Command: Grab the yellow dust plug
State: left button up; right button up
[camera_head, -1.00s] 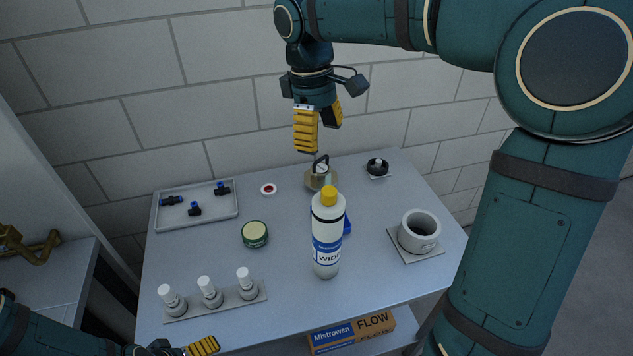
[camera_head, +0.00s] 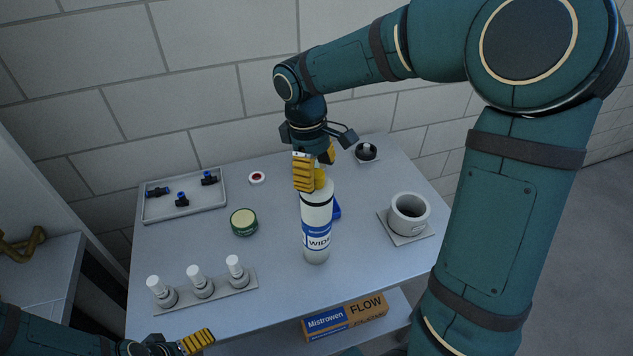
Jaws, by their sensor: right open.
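The yellow dust plug (camera_head: 320,180) sits on top of an upright white tube (camera_head: 317,215) with a blue label, standing on the table. My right gripper (camera_head: 315,170) points down over the tube's top, its yellow fingers apart. One finger is left of the plug and partly covers it; the other is behind to the right. I cannot tell whether either finger touches the plug. My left gripper (camera_head: 196,341) is at the lower left, beyond the table's front edge in the picture; only one yellow finger shows clearly.
On the table (camera_head: 275,275) are a tray (camera_head: 165,213) of black-blue fittings, a green tin (camera_head: 244,222), a rack (camera_head: 213,290) with white-capped pieces, a grey cup (camera_head: 409,215) and a black knob (camera_head: 366,152). A Mistrowen box (camera_head: 345,315) lies on the lower shelf.

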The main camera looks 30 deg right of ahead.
jog(key=shift+f, duration=0.45)
jog(key=c, duration=0.9)
jog(key=shift+r, duration=0.1)
